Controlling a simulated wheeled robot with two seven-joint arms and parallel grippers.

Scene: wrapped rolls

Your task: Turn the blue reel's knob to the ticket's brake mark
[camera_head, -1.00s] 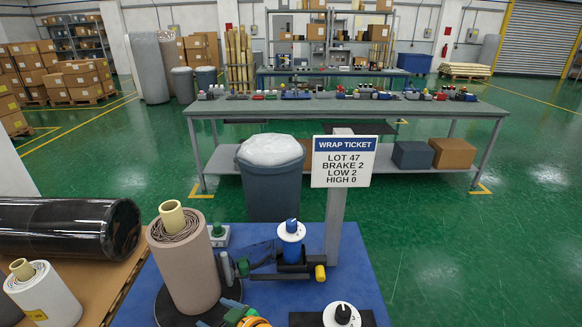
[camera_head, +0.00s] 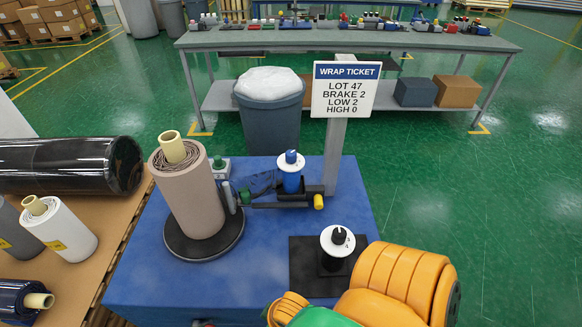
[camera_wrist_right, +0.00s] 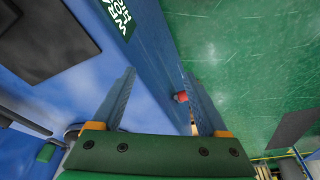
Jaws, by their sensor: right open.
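The blue reel (camera_head: 291,180) stands upright on the blue machine top, with a white dial and a blue knob (camera_head: 291,157) on it; the dial marks are too small to read. The wrap ticket (camera_head: 345,90) on a grey post reads LOT 47, BRAKE 2, LOW 2, HIGH 0. A second white dial with a black knob (camera_head: 338,238) sits on a black plate nearer to me. My right gripper (camera_wrist_right: 160,75) is open and empty over the machine's blue side, apart from both knobs. Its jaws are out of the head view, where my orange arm fills the lower right. My left gripper is not in view.
A large wrapped roll (camera_head: 195,200) stands on a black turntable (camera_head: 205,243) left of the reel. A red knob (camera_wrist_right: 181,97) shows by the machine's side in the wrist view.

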